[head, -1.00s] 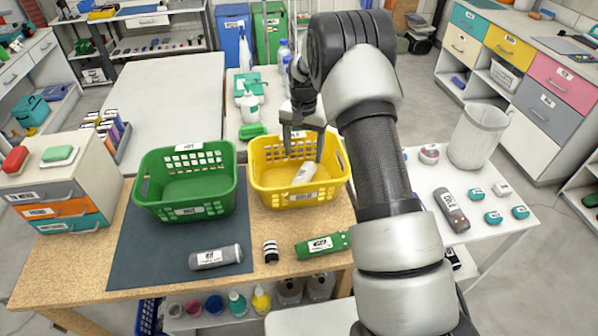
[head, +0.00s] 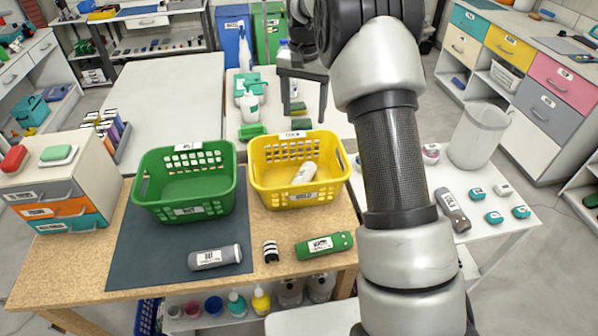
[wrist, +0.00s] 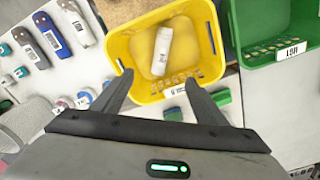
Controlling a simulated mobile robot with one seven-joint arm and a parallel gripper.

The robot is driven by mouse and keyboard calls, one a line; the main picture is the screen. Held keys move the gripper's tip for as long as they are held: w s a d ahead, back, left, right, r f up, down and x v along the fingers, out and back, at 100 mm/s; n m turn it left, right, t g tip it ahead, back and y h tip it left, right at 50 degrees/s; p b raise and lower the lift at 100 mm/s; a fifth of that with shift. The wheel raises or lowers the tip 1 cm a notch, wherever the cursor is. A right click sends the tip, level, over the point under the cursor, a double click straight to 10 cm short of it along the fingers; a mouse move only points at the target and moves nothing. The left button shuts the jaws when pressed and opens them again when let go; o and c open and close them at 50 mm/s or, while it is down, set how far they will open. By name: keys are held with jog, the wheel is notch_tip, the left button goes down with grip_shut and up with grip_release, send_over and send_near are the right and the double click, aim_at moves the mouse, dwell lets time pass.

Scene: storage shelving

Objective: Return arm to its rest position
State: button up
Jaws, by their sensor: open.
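My gripper (head: 304,98) is open and empty, raised above and behind the yellow basket (head: 266,186) in the head view. In the wrist view my gripper (wrist: 160,95) shows its two fingers spread apart, with the yellow basket (wrist: 120,50) beyond them. A white labelled bottle (head: 303,174) lies inside the yellow basket; it also shows in the wrist view (wrist: 162,50). My arm covers part of the area to the right of the basket.
A green basket (head: 186,212) stands left of the yellow one. A grey bottle (head: 215,258), a small striped item (head: 270,251) and a green bottle (head: 324,246) lie in front. A bin (head: 474,138) stands on the right table. A drawer unit (head: 45,185) stands at left.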

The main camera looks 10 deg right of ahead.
jog(key=shift+r, duration=1.55)
jog(key=s+r+n+t, duration=0.3)
jog(key=s+r, duration=1.1)
jog(key=s, duration=0.2)
jog(key=s+f+n+t, duration=0.2)
jog(key=s+f+n, duration=0.1)
jog(key=s, duration=1.7)
jog(key=shift+t+p, duration=0.3)
